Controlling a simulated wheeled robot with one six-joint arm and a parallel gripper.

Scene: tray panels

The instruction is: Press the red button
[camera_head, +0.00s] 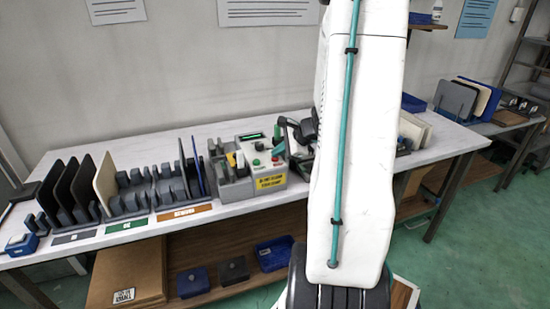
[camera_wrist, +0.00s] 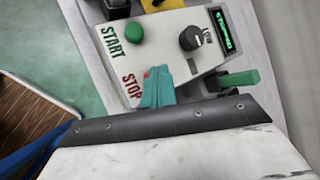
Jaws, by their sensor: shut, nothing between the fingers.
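The red button shows as a small red patch (camera_wrist: 148,73) beside the word STOP in the wrist view, mostly hidden by my fingertips. My gripper (camera_wrist: 157,86), with teal fingers, is shut and empty over the button. I cannot tell whether the tips touch or press it. The button sits on a light grey control box (camera_wrist: 172,62). The box also shows in the head view (camera_head: 247,150), on the white table just left of my arm. The box's small display (camera_wrist: 226,44) reads STOPPED in green.
A green START button (camera_wrist: 134,32), a black knob (camera_wrist: 191,38) and a green lever (camera_wrist: 239,79) are close to my fingers. Racks with upright panels (camera_head: 105,182) stand left of the box on the white table (camera_head: 150,149). A blue bin (camera_head: 274,253) is on the shelf below.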

